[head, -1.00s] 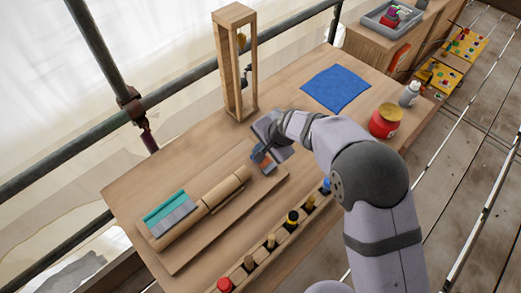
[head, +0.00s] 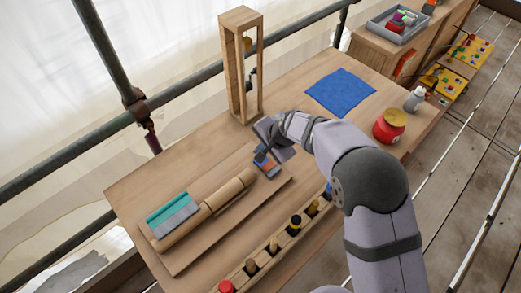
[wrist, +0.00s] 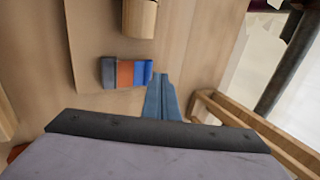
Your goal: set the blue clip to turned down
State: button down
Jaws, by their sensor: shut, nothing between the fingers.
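The blue clip (wrist: 143,73) shows in the wrist view as a narrow blue piece at the right end of a small block with an orange middle (wrist: 125,73) and a grey left end (wrist: 108,72). The block lies on the wooden board just beyond the end of a turned wooden piece (wrist: 139,18). My gripper (wrist: 162,80) is shut and empty, its tips close to the right of the blue piece; I cannot tell if they touch. In the head view my gripper (head: 260,157) is by the block and partly covers it. I cannot tell how the clip is turned.
The turned wooden piece (head: 228,193) lies on the board (head: 215,237), with teal and grey strips (head: 172,212) at its left. A tall wooden frame (head: 236,75) stands behind. A rack with several pegs (head: 274,246) runs along the front. A blue cloth (head: 340,92) and red jar (head: 389,127) are right.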

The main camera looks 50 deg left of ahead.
jog(key=shift+r, duration=0.15)
jog(key=shift+r+p, duration=0.4)
jog(key=shift+r, duration=0.1)
notch_tip(320, 180, up, 13)
jog(key=d, duration=0.1)
jog(key=shift+d+b, duration=0.25)
jog(key=shift+b, duration=0.15)
jog(key=shift+f, duration=0.1)
jog(key=w+d+h, duration=0.1)
jog(key=w+d, duration=0.2)
jog(key=d, duration=0.6)
jog(key=w+d+f+t+h, duration=0.1)
jog(key=w+d, duration=0.3)
jog(key=d, duration=0.5)
jog(key=w+d+h, duration=0.1)
jog(key=w+d, duration=0.2)
jog(key=d, duration=0.6)
jog(key=s+d+f, duration=0.1)
jog(key=s+d, duration=0.3)
jog(key=d, duration=0.5)
jog(key=s+d+f+h, duration=0.1)
jog(key=s+d, duration=0.3)
jog(key=d, duration=0.4)
jog(key=s+d+f+g+h, duration=0.1)
jog(key=s+d+f, duration=0.1)
jog(key=s+d, duration=0.3)
jog(key=d, duration=0.4)
jog(key=shift+d+f, duration=0.25)
jog(key=shift+d, duration=0.1)
